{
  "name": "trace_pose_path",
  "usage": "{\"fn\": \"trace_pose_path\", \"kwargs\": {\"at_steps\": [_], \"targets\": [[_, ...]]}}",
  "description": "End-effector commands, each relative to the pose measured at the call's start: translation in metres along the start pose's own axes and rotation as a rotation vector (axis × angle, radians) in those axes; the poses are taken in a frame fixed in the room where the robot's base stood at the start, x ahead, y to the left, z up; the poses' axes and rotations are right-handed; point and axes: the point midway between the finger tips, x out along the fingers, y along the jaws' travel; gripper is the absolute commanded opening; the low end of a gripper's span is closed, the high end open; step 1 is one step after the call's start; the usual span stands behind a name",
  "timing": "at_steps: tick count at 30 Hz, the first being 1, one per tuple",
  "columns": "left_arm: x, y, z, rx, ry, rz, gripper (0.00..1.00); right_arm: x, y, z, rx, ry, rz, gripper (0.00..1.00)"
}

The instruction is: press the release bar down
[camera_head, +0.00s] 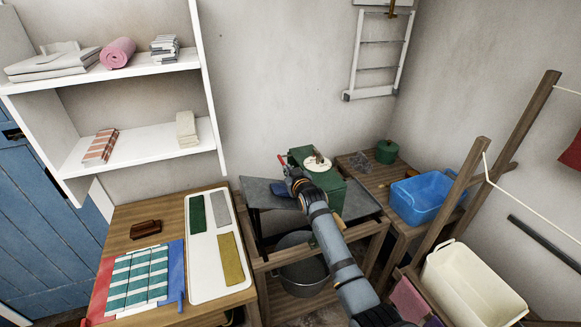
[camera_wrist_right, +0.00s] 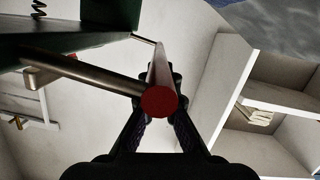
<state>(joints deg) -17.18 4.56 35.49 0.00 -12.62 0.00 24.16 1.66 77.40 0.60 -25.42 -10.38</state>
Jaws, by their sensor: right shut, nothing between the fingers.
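A green machine (camera_head: 328,188) stands on the grey-topped stand. A red-ended bar (camera_head: 283,160) sticks out at its left side; I take it for the release bar. In the right wrist view its round red end (camera_wrist_right: 159,102) shows large, in line with my fingers, with a metal rod (camera_wrist_right: 95,74) running to the left. My right gripper (camera_head: 291,172) is shut and empty, close beside the bar at the machine's left end; it also shows in the wrist view (camera_wrist_right: 160,74). I cannot tell whether it touches the bar. My left gripper is not in view.
A metal tub (camera_head: 303,276) sits under the stand. A wooden table (camera_head: 130,215) with a white tray (camera_head: 207,292) and folded cloth is at left. A blue basin (camera_head: 425,198), a green pot (camera_head: 387,151) and a cream bin (camera_head: 470,285) are at right.

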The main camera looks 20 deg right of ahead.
Motion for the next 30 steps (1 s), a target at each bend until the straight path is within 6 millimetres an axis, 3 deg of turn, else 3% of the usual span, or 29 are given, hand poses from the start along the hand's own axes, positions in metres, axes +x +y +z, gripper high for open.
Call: {"fn": "trace_pose_path", "kwargs": {"at_steps": [4,30], "targets": [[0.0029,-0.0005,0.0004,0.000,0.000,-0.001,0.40,0.0014,-0.0015,0.0055,-0.074,0.001,0.018,0.00],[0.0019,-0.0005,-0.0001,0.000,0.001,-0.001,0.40,0.0023,-0.0025,0.0074,-0.068,0.002,0.017,0.00]]}}
